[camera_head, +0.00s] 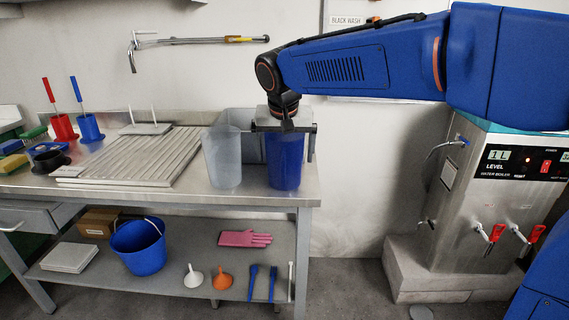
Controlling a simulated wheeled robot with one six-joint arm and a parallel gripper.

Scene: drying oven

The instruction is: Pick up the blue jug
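The blue jug (284,165) stands upright on the steel counter, near its right end. My gripper (285,126) points down at the top of the jug, and its fingers overlap the jug's rim in the picture. A finger shows at the right, beside the jug's upper edge. My gripper's body hides part of the jug's opening. I cannot tell whether the fingers touch the jug. A translucent grey jug (222,158) stands just left of the blue jug, close to it.
A ribbed draining board (135,157) covers the counter's middle. A grey sink or basin (240,121) is behind the jugs. Blue and red brush holders (90,128) stand at the left. A water boiler (480,190) stands at right. A blue bucket (139,248) sits on the lower shelf.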

